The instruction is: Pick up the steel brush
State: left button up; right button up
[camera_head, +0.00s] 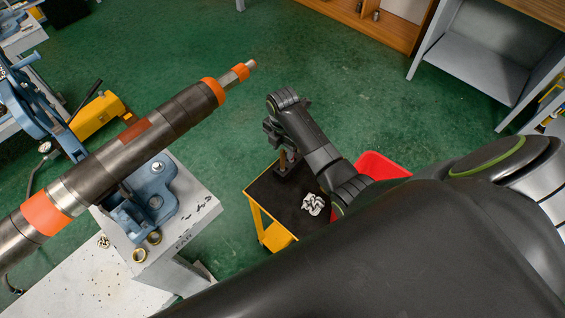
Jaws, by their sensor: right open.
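My right gripper (284,162) is open and points down over the black-topped yellow cart (266,192). A small brown upright piece (283,158) shows at its fingertips. It may be the steel brush's handle, but it is too small and too covered by the gripper to be sure. I cannot tell if the fingers touch it. My left gripper is not in view.
A crumpled white cloth (313,204) lies on the cart, and a red bin (378,167) stands beside it. A long pipe tool with orange bands (150,133) lies in blue vises (146,197) on a white bench (120,262). Green floor is clear beyond.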

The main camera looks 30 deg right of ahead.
aim_at(283, 163)
jog(key=shift+a+f, duration=0.1)
jog(key=shift+f, duration=1.75)
grip_shut()
